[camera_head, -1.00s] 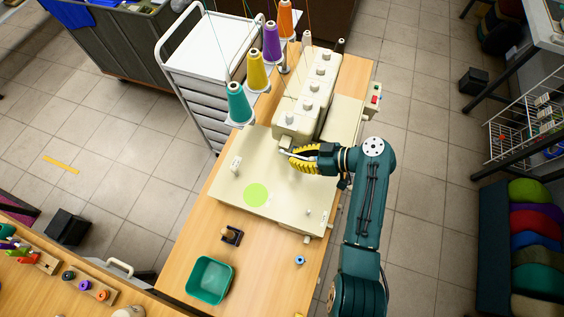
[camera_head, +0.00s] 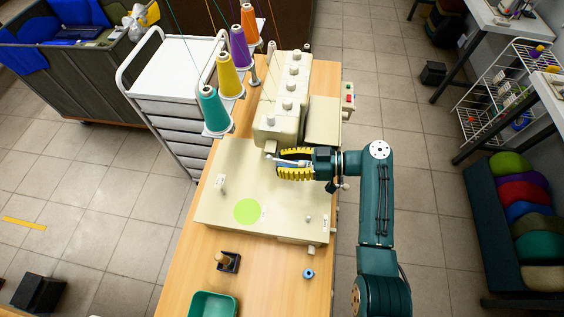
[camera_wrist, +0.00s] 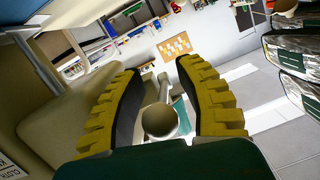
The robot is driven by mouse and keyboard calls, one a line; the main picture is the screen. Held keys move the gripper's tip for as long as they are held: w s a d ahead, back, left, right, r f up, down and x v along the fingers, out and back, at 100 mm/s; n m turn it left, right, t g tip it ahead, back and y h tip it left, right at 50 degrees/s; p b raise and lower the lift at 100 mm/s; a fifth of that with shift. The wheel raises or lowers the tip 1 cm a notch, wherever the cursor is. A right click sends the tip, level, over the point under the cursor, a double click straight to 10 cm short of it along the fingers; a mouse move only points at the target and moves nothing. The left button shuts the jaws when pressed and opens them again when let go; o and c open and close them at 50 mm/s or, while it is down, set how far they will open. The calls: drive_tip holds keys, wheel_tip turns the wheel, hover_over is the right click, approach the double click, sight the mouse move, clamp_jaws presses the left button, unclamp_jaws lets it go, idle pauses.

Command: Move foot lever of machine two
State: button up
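The cream sewing machine (camera_head: 283,215) stands on a wooden table, with a tall head block (camera_head: 283,110) at its back. My gripper (camera_head: 278,165) is over the bed, close in front of the head block. Its yellow ribbed fingers are apart in the wrist view (camera_wrist: 160,76). A cream rod with a round end (camera_wrist: 160,121) shows between the fingers, with gaps on both sides; it looks like a lever, but I cannot tell for sure that it is the foot lever. In the head view my gripper hides this spot.
Teal (camera_head: 210,110), yellow (camera_head: 229,77), purple (camera_head: 239,48) and orange (camera_head: 250,25) thread cones stand left of the head block. A white drawer cart (camera_head: 170,70) is further left. A teal bin (camera_head: 212,306) and a small dark stand (camera_head: 228,262) are in front.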

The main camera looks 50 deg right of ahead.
drive_tip(key=v, duration=1.1)
drive_tip(key=shift+s+d, duration=0.2)
drive_tip(key=shift+s, duration=0.1)
drive_tip(key=shift+c, duration=0.3)
